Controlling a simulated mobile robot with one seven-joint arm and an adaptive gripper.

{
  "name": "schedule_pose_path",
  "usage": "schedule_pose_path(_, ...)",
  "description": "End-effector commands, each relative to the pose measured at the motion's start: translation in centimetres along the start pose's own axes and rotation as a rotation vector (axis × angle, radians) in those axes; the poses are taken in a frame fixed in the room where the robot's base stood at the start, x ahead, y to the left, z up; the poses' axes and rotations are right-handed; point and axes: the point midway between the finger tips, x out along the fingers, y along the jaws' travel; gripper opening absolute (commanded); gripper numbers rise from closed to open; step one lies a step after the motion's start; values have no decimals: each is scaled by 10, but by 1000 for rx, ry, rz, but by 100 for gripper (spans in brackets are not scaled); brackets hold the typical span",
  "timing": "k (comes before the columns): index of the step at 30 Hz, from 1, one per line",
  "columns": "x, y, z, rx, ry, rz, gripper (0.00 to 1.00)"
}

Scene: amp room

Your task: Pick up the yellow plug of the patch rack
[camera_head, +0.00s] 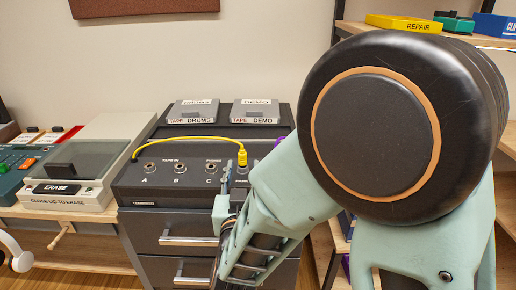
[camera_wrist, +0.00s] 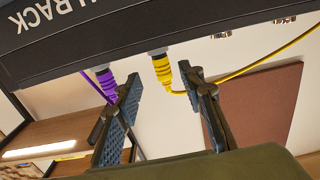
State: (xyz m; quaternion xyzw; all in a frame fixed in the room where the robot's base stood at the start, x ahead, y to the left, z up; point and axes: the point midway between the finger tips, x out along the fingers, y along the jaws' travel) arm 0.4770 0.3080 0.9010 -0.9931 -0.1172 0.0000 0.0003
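The yellow plug (camera_head: 242,157) stands upright in the dark patch rack (camera_head: 135,183), right of jack C, its yellow cable (camera_head: 190,138) arching left. In the wrist view the yellow plug (camera_wrist: 161,70) shows on the rack (camera_wrist: 120,45), with its cable running right. My gripper (camera_wrist: 167,88) is open; its fingers lie on either side of the yellow plug's line, with no clear contact visible. A purple plug (camera_wrist: 106,82) is beside the left finger, partly covered by it. In the head view my arm hides the rack's right end and much of my gripper.
Jacks A, B and C (camera_head: 180,168) have no plugs in them. Tape boxes (camera_head: 193,111) stand behind the rack, drawers (camera_head: 188,233) below. An erase machine (camera_head: 85,165) is at left. A shelf with a yellow repair tray (camera_head: 404,23) is at upper right.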

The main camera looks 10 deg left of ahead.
Motion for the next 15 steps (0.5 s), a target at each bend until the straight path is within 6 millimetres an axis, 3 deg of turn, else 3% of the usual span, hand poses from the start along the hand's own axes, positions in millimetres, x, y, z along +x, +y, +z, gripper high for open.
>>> schedule_pose_path(10,42,-3,-2,0,1,1,36)
schedule_pose_path(15,54,-3,-2,0,-1,-1,36)
